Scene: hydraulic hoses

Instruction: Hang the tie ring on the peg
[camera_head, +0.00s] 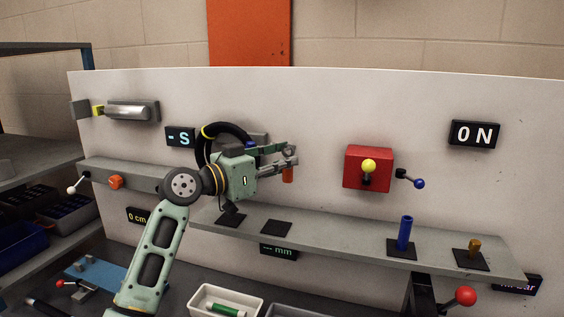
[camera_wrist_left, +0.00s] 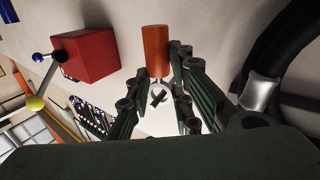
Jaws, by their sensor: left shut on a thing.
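My left gripper (camera_head: 288,160) is in front of the white panel, above the grey shelf. It is shut on an orange cylinder (camera_head: 288,174), which shows below its fingertips. In the left wrist view the orange cylinder (camera_wrist_left: 157,50) sits between the fingers. A small pale grey loop (camera_wrist_left: 159,91) shows at its near end; this looks like the tie ring, but I cannot tell for certain. A blue upright post (camera_head: 404,233) and a short brass post (camera_head: 475,245) stand on the shelf to the right. I cannot tell which part is the peg. My right gripper is not in view.
A black hose loop (camera_head: 208,150) with a yellow band is close behind my left gripper. A red box (camera_head: 367,168) with a yellow-knobbed lever is on the panel to the right. The grey shelf (camera_head: 340,236) runs below. A white bin (camera_head: 228,301) stands lower down.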

